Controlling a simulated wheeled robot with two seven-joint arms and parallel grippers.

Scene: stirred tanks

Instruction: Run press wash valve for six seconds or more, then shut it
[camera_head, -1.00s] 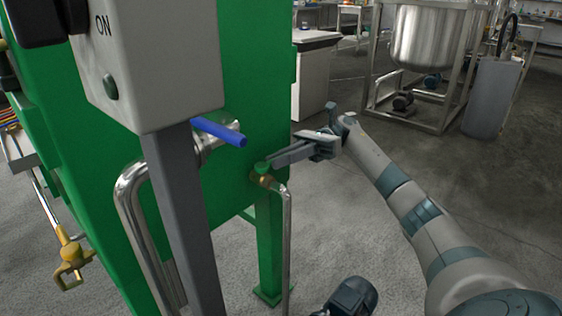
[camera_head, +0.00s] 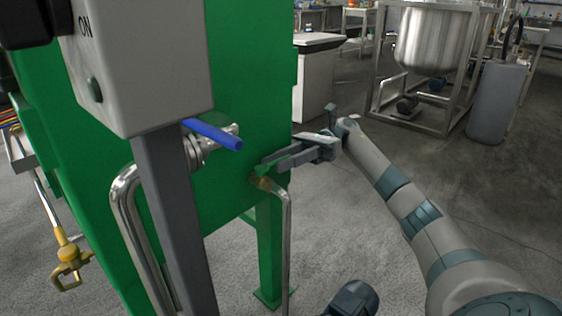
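A small brass valve (camera_head: 262,182) with a green handle (camera_head: 264,169) sits low on the front of the green tank (camera_head: 245,70), above a bent steel pipe (camera_head: 287,235). A larger valve with a blue lever (camera_head: 213,134) is up and left of it. I cannot read which one is the press wash valve. My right gripper (camera_head: 266,163) reaches in from the right, its fingertips at the green handle. A gap shows between its fingers, and they look open; whether they touch the handle is unclear. My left gripper is not in view.
A grey control box (camera_head: 145,65) marked ON stands on a post (camera_head: 177,220) at the left. A thick steel pipe (camera_head: 125,205) bends beside it. A dark motor (camera_head: 352,298) is on the floor below. A steel tank (camera_head: 432,40) stands at the back right.

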